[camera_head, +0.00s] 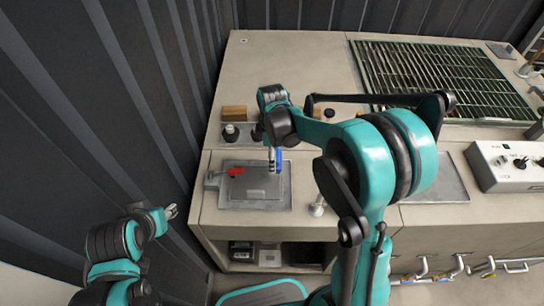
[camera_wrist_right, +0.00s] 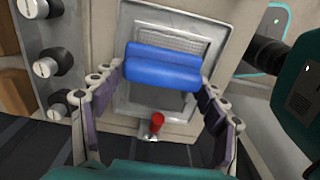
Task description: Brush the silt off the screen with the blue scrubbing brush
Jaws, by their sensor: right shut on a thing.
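The blue scrubbing brush (camera_wrist_right: 162,68) spans between the two fingers of my right gripper (camera_wrist_right: 163,78) in the right wrist view. My right gripper (camera_head: 275,150) is shut on it. In the head view the brush (camera_head: 278,160) shows as a small blue piece over the upper right part of a grey metal plate. The screen (camera_wrist_right: 172,45) appears as a ribbed panel in a grey frame behind the brush, partly covered by it. I cannot tell silt on it or whether the bristles touch. My left gripper (camera_head: 170,212) is at the lower left, away from the counter; its opening is unclear.
A red handle (camera_head: 235,171) sits at the plate's left side; it also shows in the wrist view (camera_wrist_right: 157,121). Black knobs (camera_head: 231,132) and a wooden block (camera_head: 234,112) stand behind. A large green grate (camera_head: 445,75) and a control box (camera_head: 512,165) lie right. A dark wall borders the left.

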